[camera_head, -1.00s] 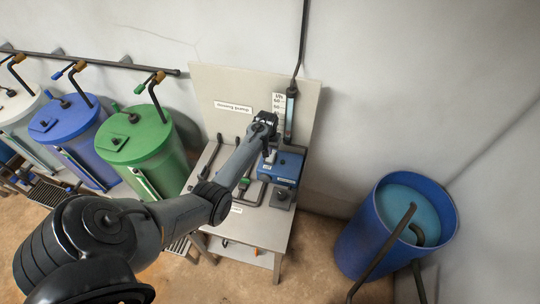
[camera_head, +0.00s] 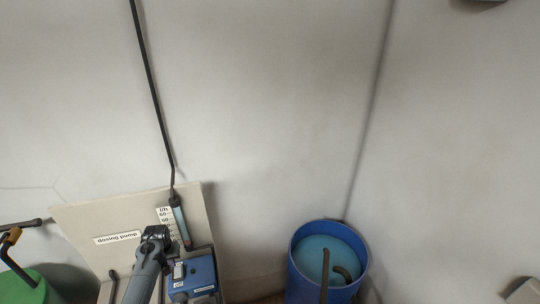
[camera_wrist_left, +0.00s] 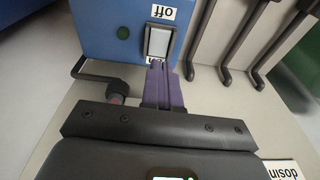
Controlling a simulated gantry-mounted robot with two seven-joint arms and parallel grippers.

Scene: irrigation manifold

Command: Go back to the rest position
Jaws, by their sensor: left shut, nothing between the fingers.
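My left gripper (camera_head: 157,237) is beside the blue dosing pump box (camera_head: 203,272), in front of the pale back panel (camera_head: 130,225); its fingertips are hard to make out in the head view. In the left wrist view its purple fingers (camera_wrist_left: 162,86) are closed together with nothing between them. They point at the pale rocker switch (camera_wrist_left: 158,42) on the blue box, with an "off" label beyond it. The fingertips are right at the switch's near edge; I cannot tell whether they touch. My right gripper is not in view.
A blue barrel (camera_head: 297,268) with bluish liquid and dark pipes stands right of the stand. A green tank (camera_head: 25,290) shows at lower left. A black hose (camera_head: 152,90) runs up the wall. In the wrist view, dark bent pipes (camera_wrist_left: 240,40) lie right of the box.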

